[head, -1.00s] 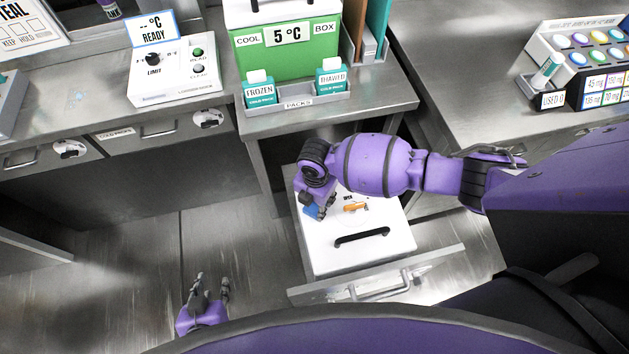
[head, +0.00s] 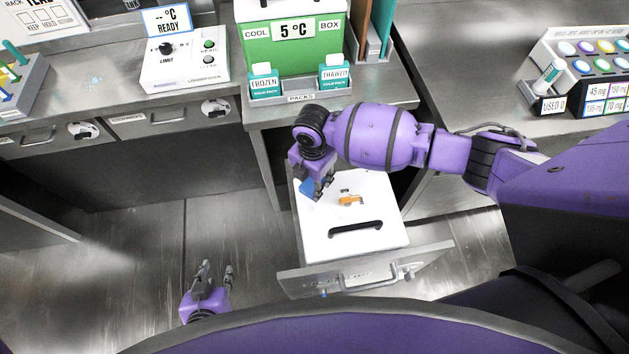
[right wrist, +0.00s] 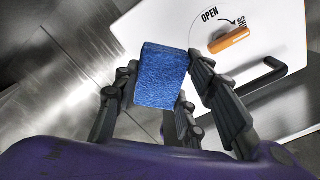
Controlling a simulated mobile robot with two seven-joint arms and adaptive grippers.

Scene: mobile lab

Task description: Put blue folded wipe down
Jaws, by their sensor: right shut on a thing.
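The blue folded wipe (right wrist: 162,75) is a small textured blue block between the fingers of my right gripper (right wrist: 168,88) in the right wrist view. In the head view the wipe (head: 308,188) shows as a blue patch under the right gripper (head: 317,190). It is over the left part of a white lid (head: 330,215); I cannot tell whether it touches the lid. My left gripper (head: 216,276) is low at the front left, over the floor, its fingers apart and empty.
The lid has an orange latch (head: 351,200) marked OPEN and a black handle (head: 355,229). It sits in a pulled-out drawer (head: 365,271). Behind stand a green cool box (head: 292,45) and a READY box (head: 184,64). A dose rack (head: 585,65) is at right. The floor at left is clear.

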